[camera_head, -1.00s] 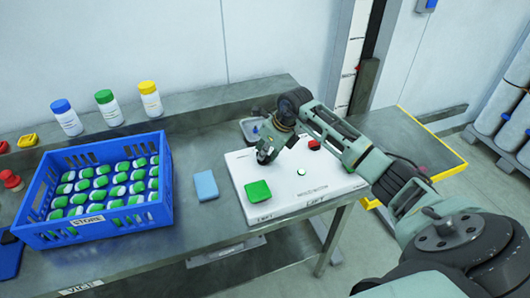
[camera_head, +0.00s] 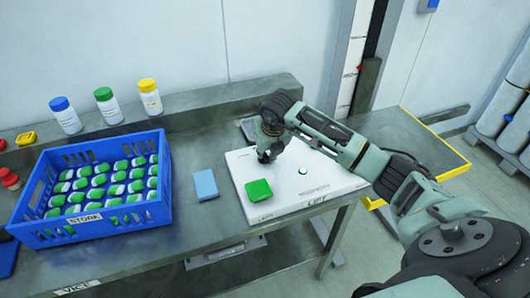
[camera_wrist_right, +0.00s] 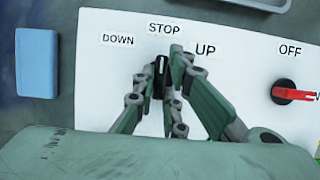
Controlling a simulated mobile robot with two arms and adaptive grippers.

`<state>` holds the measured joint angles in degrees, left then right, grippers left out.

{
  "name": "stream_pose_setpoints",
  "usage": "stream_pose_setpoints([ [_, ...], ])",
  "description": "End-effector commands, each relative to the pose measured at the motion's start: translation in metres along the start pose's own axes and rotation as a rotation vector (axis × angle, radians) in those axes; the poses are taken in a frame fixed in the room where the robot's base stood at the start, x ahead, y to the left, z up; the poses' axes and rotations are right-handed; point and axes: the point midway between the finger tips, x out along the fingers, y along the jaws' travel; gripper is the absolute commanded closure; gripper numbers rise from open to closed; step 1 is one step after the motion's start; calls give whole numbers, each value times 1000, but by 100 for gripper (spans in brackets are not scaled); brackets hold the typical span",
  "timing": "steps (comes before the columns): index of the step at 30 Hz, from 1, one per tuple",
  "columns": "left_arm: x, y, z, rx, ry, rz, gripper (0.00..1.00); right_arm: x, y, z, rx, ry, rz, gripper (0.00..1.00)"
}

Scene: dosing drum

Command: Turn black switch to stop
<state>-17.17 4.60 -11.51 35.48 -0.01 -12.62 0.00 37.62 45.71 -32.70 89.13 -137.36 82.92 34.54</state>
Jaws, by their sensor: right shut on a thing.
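The black switch (camera_wrist_right: 162,70) shows in the right wrist view on the white panel (camera_wrist_right: 235,70), among the DOWN, STOP and UP labels. Its white mark points up towards the STOP label (camera_wrist_right: 164,29). My right gripper (camera_wrist_right: 159,66) is shut on the switch, one finger on each side, and covers its lower part. In the head view my right gripper (camera_head: 264,157) is at the panel's far left part and hides the switch. My left gripper is not in view.
A green block (camera_head: 258,190) sits on the panel's near left corner. A blue block (camera_head: 205,184) and a blue crate (camera_head: 150,213) of green-and-white items stand left. Three bottles (camera_head: 106,104) stand behind.

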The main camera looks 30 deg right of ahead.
Motion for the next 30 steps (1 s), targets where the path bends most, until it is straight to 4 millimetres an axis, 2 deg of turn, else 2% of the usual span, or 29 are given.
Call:
stream_pose_setpoints([
  [12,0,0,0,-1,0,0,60,-2,0,2,8,-3,-3,100],
  [13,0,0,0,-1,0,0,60,-2,0,2,8,-3,-3,88],
  [19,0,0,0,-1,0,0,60,-1,0,1,8,-2,-3,71],
  [30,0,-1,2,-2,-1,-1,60,-4,0,1,7,-2,-3,70],
])
